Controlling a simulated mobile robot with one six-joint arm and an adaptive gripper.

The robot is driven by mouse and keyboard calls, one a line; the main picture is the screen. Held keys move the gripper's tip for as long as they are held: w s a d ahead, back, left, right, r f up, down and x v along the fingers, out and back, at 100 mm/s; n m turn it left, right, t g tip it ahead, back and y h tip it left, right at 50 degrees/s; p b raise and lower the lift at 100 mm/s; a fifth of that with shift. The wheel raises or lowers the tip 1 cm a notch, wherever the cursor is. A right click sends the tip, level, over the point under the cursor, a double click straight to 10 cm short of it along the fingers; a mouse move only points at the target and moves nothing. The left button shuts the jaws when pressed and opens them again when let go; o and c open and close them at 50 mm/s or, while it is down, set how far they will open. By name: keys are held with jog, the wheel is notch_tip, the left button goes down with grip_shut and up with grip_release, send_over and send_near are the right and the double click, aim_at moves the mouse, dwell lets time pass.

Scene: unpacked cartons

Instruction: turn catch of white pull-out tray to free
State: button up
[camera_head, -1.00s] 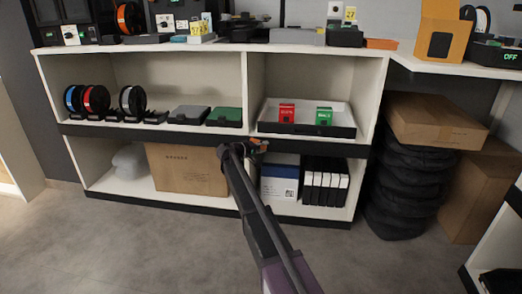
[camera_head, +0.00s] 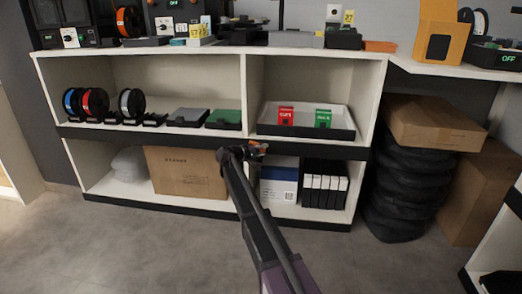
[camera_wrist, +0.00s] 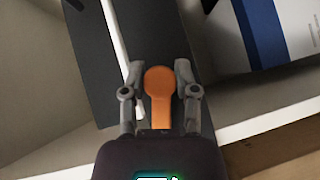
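The white pull-out tray (camera_head: 349,119) sits on the right middle shelf, with a red box and a green box in it. The orange catch (camera_wrist: 160,90) has a round head and a straight stem and points along my fingers in the wrist view. My gripper (camera_wrist: 157,82) is open, with one finger on each side of the catch. A narrow gap shows on the left; whether the right finger touches the head I cannot tell. In the head view my gripper (camera_head: 256,148) is at the dark shelf edge below the tray's left end, and my arm partly hides the place.
Below stand a cardboard carton (camera_head: 180,172), a blue and white box (camera_head: 278,183) and several black-and-white binders (camera_head: 324,186). Spools (camera_head: 95,102) and flat cases (camera_head: 187,117) fill the left shelf. The floor in front is clear.

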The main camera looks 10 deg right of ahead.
jog(key=s+d+p, duration=0.1)
jog(key=s, duration=0.2)
jog(key=s+d+m+g+y+p, duration=0.1)
jog(key=s+p, duration=0.1)
jog(key=s, duration=0.2)
jog(key=s+d+g+y+p, duration=0.1)
jog(key=s+p, duration=0.1)
jog(key=s, duration=0.2)
jog(key=shift+s+d+r+m, duration=0.1)
jog(key=shift+d+r+m, duration=0.05)
jog(key=shift+d+m, duration=0.2)
grip_shut()
jog(key=s+a+r+m+g+y+p, duration=0.1)
jog(key=s+y+p, duration=0.5)
jog(key=s, duration=1.1)
jog(key=s+a+r+m+g+y+p, duration=0.1)
jog(key=s+a+r+g+y+p, duration=0.2)
jog(key=s, duration=1.4)
jog(key=r+g+y+p, duration=0.1)
jog(key=y+p, duration=0.2)
jog(key=p, duration=0.3)
jog(key=shift+s+a, duration=0.2)
jog(key=shift+a, duration=0.15)
